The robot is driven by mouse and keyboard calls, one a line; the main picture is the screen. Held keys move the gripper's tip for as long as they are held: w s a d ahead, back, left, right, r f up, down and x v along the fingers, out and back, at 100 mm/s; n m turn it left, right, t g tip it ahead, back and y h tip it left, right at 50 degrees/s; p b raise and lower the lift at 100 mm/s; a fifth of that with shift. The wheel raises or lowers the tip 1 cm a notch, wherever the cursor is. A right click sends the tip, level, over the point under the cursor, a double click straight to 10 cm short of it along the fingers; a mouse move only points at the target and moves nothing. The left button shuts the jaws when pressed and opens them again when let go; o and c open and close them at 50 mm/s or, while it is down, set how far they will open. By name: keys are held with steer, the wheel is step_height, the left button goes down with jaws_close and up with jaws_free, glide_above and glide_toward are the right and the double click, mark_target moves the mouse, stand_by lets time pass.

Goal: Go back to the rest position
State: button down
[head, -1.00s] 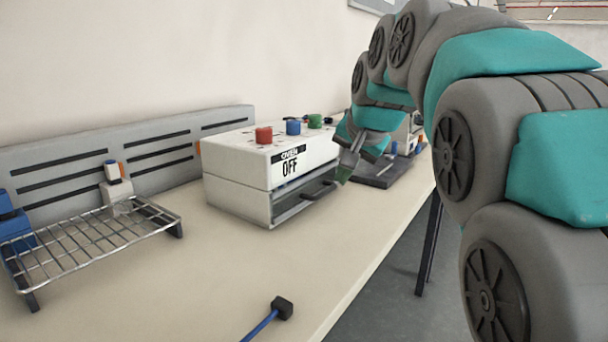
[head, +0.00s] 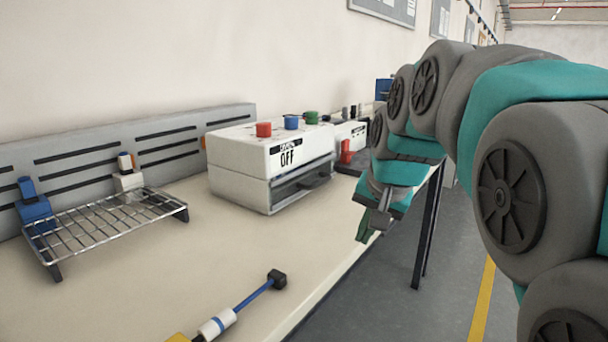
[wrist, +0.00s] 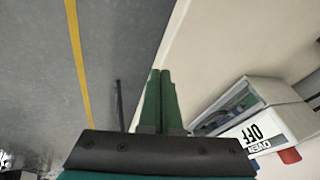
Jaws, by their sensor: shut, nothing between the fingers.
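My gripper (head: 368,226) hangs at the front edge of the bench in the head view, to the right of the white oven and apart from it. In the wrist view its two green fingers (wrist: 160,98) lie together, with nothing between them. The white oven (head: 240,185) stands on the bench with an "OFF" label and red, blue and green knobs on top. It also shows at the right of the wrist view (wrist: 285,108).
A wire rack (head: 110,222) stands on the bench (head: 190,265) at the left, before a grey slotted panel (head: 70,155). A blue-shafted tool (head: 250,295) lies near the front edge. Another white device (head: 348,134) stands behind the oven. Floor (head: 400,300) beside the bench is clear.

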steer(key=s+d+f+n+g, duration=0.1)
steer(key=s+f+g, duration=0.1)
steer(key=s+f, duration=0.5)
steer(key=s+d+f+n+g+h, duration=0.1)
steer(key=s+f+n+g, duration=0.1)
steer(key=s+f, duration=0.5)
steer(key=s+d+f+n+g, duration=0.2)
steer(key=s+f, duration=0.5)
steer(key=s, duration=0.9)
steer(key=shift+s+f+g, duration=0.2)
steer(key=shift+f+g, duration=0.2)
steer(key=c, duration=1.6)
jaws_free()
steer(key=shift+d, duration=0.1)
